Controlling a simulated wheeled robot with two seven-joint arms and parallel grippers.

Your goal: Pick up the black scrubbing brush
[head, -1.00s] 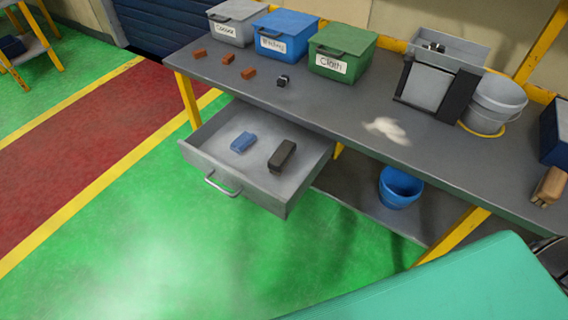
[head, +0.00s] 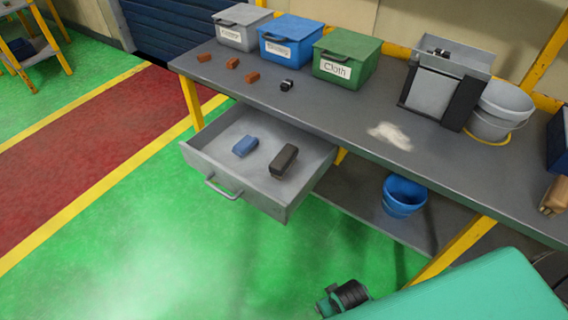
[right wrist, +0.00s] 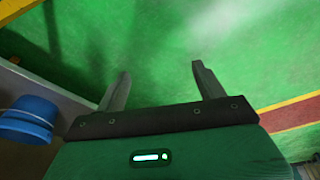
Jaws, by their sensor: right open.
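The black scrubbing brush seems to be the dark block (head: 284,160) lying in the open grey drawer (head: 200,160) under the workbench. A blue block (head: 245,146) lies to its left, apart from it. In the right wrist view, my right gripper (right wrist: 161,70) is open and empty, its two fingers spread over the green floor. The brush is not seen in that view. My left gripper is not in view.
The grey bench (head: 350,118) holds lidded bins, including a green one (head: 346,58), and small brown blocks. A blue bucket (head: 403,195) stands on the lower shelf; it also shows in the right wrist view (right wrist: 28,120). The floor before the drawer is clear.

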